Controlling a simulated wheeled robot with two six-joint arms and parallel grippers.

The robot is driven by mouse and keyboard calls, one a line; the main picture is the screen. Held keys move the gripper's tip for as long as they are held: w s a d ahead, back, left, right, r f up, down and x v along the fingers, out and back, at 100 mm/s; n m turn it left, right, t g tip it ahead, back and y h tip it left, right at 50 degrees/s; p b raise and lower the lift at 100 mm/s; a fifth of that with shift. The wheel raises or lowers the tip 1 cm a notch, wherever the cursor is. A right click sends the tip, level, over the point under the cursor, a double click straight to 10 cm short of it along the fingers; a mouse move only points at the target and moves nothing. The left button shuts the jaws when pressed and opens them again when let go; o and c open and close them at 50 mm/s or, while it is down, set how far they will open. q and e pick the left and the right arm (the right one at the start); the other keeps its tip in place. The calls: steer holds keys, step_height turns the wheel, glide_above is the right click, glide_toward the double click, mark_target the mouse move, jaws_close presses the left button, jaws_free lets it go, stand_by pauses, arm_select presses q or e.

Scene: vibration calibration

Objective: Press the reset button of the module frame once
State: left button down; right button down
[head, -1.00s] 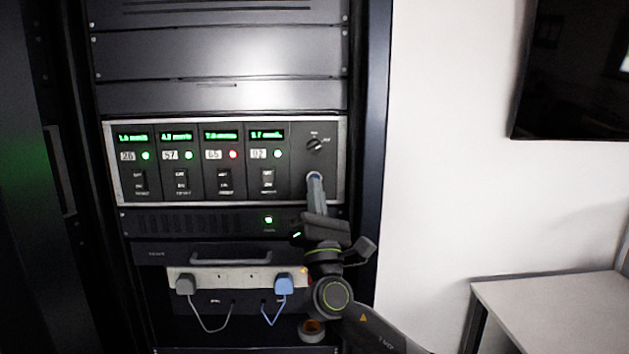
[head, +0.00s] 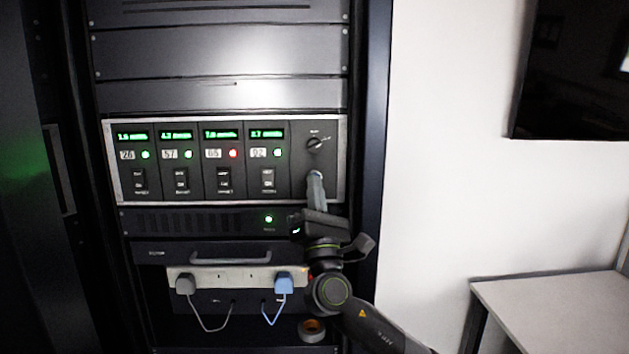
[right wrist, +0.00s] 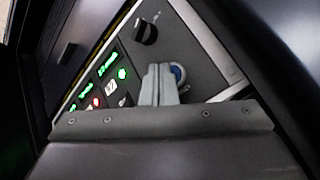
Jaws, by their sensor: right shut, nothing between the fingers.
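The module frame (head: 341,150) is a silver-edged panel in the rack, with several modules that have green displays, a lamp and a switch each. Its right-hand section has a black rotary knob (head: 314,143), also in the right wrist view (right wrist: 146,32). Below the knob is the round blue-ringed button (right wrist: 179,73), partly hidden behind my fingertips. My right gripper (head: 315,180) is shut and empty, its tips in front of the button. In the right wrist view the fingers (right wrist: 159,76) overlap the button's left side; I cannot tell whether they touch it. My left gripper is not in view.
Below the frame are a vented unit (head: 190,222) with a green light, a drawer handle (head: 230,258), and a socket strip (head: 233,279) with a grey and a blue plug. A roll of tape (head: 312,330) lies lower down. A table (head: 560,295) stands at right.

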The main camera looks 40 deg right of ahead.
steer(key=shift+w+d, duration=0.25)
stand_by(0.8)
steer(key=shift+s+a, duration=0.5)
steer(key=shift+s, duration=0.1)
steer(key=shift+a, duration=0.1)
steer(key=shift+s+a+p, duration=0.4)
steer(key=shift+s+a, duration=0.4)
steer(key=shift+s, duration=0.15)
steer(key=shift+s+a+p, duration=0.4)
steer(key=shift+s+a, duration=0.35)
steer(key=shift+s, duration=0.2)
